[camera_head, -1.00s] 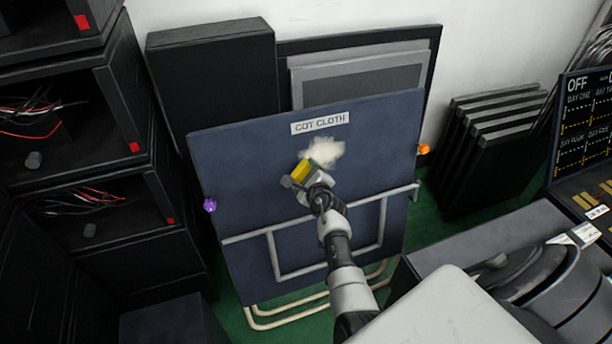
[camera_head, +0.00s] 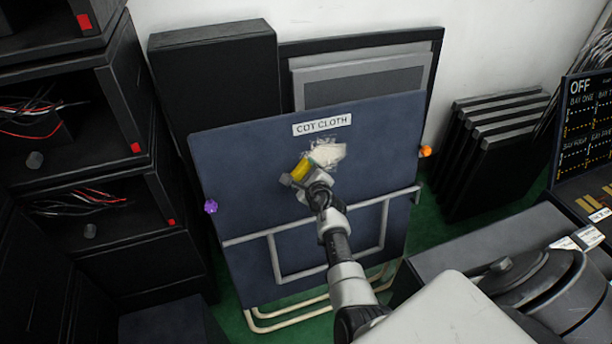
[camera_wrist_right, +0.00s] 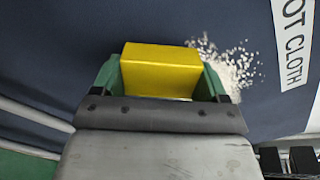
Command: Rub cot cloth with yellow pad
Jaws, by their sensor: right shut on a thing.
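The cot cloth (camera_head: 235,165) is a dark blue upright panel with a "COT CLOTH" label (camera_head: 322,125) near its top edge. A whitish speckled patch (camera_head: 328,152) is on the cloth below the label; part of it also shows in the right wrist view (camera_wrist_right: 232,65). My right gripper (camera_head: 307,179) is shut on the yellow pad (camera_head: 303,167), at the lower left of the patch. In the right wrist view the pad (camera_wrist_right: 160,70) sits between green fingers, close against the cloth; exact contact is hard to tell. My left gripper is not in view.
Pale tube rails (camera_head: 330,267) cross the panel's lower front. A purple knob (camera_head: 210,207) and an orange knob (camera_head: 425,151) flank it. Black shelves (camera_head: 90,150) stand left, dark slabs (camera_head: 490,150) right, and an "OFF" board (camera_head: 585,120) far right.

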